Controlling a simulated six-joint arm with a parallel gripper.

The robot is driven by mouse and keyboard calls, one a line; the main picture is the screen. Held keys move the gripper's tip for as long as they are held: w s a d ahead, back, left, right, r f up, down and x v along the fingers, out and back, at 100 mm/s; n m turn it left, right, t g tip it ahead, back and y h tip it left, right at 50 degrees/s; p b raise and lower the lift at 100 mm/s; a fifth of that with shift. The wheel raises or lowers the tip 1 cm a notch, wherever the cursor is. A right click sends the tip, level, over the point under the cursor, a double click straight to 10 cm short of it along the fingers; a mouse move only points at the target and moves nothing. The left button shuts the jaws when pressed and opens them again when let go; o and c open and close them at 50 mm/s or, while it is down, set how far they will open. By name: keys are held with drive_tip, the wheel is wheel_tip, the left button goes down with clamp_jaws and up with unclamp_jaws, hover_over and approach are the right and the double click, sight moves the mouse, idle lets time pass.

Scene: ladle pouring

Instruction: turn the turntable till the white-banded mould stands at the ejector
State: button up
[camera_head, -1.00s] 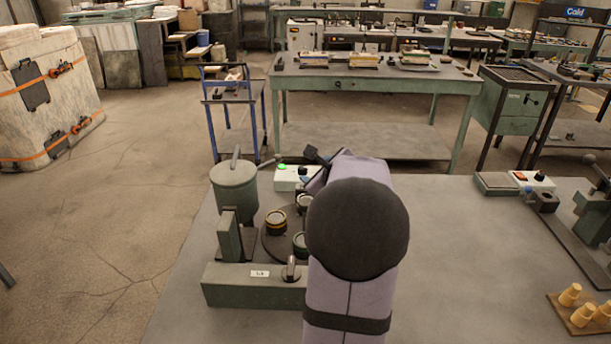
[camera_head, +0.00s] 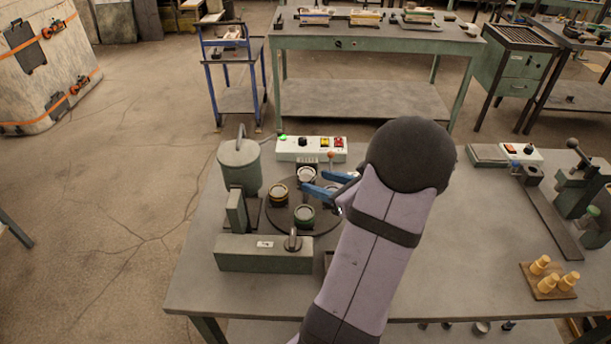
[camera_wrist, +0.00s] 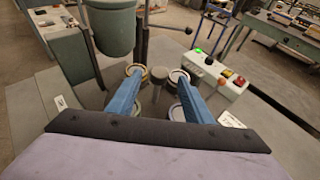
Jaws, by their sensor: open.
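The dark round turntable (camera_head: 289,222) lies on the bench and carries several cup-shaped moulds. The white-banded mould (camera_head: 306,174) stands at its far side, close to the control box. The yellow-banded mould (camera_head: 278,196) stands at the left and the green-banded mould (camera_head: 304,218) at the near side. Another mould at the right is mostly hidden by my gripper (camera_head: 315,182). My gripper is open, its blue fingers over the turntable. In the wrist view its fingertips (camera_wrist: 160,77) are either side of a dark central post (camera_wrist: 159,76), apparently holding nothing. I cannot tell which fixture is the ejector.
A green lidded pot (camera_head: 239,165) stands left of the turntable. A long green block with a lever (camera_head: 264,254) lies in front. A white control box (camera_head: 312,148) with a green light stands behind. Yellow pieces on a board (camera_head: 549,280) lie at the right; the bench middle-right is clear.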

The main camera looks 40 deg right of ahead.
sight(307, 178)
drive_tip(key=shift+p+x, duration=0.7)
drive_tip(key=shift+x, duration=2.5)
clamp_jaws()
